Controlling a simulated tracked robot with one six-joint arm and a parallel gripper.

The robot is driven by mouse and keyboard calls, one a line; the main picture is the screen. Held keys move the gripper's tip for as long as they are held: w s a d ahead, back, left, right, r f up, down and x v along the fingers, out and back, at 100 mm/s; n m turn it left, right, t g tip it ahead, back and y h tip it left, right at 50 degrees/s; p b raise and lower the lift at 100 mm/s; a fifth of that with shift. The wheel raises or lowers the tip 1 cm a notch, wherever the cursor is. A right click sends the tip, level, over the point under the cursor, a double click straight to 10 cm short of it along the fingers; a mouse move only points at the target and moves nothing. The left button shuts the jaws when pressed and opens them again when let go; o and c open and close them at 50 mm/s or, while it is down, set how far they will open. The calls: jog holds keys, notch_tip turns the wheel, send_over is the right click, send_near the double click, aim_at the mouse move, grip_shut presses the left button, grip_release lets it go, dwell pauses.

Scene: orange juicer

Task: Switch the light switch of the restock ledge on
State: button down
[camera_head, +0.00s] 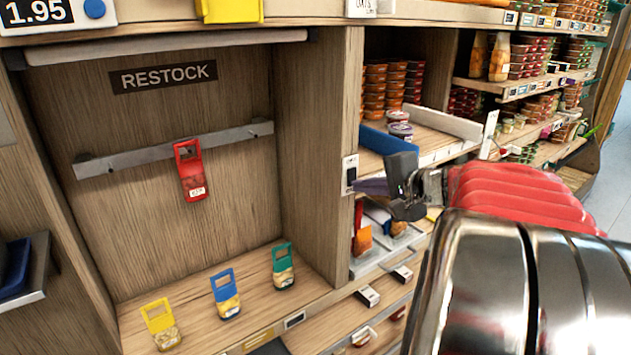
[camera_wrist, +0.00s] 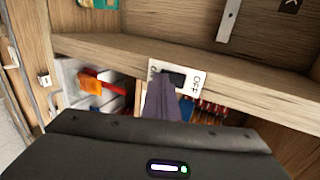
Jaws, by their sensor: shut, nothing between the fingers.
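The light switch (camera_head: 350,175) is a small white plate with a dark rocker on the front edge of the upright right of the restock ledge. In the wrist view, the switch (camera_wrist: 180,78) shows "OFF" at its right end; the lettering at its left end is partly hidden. My gripper (camera_head: 365,187) is shut and empty, its tips close by the switch. In the wrist view, my gripper (camera_wrist: 160,90) overlaps the plate's left part and part of the rocker. I cannot tell whether it touches. The restock ledge (camera_head: 130,318) has a grey strip (camera_head: 165,47) above it that looks unlit.
A red packet (camera_head: 190,170) hangs on the metal rail (camera_head: 125,160). Yellow (camera_head: 160,325), blue (camera_head: 226,294) and green (camera_head: 282,267) packets stand on the ledge. Stocked shelves (camera_head: 530,85) lie to the right. The space in front of the ledge is clear.

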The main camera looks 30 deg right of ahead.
jog(key=shift+w+f, duration=0.1)
jog(key=shift+w, duration=0.05)
dwell(0.3)
jog(key=shift+r, duration=0.85)
jog(key=f+v, duration=0.1)
jog(key=v, duration=1.2)
jog(key=shift+s, duration=0.65)
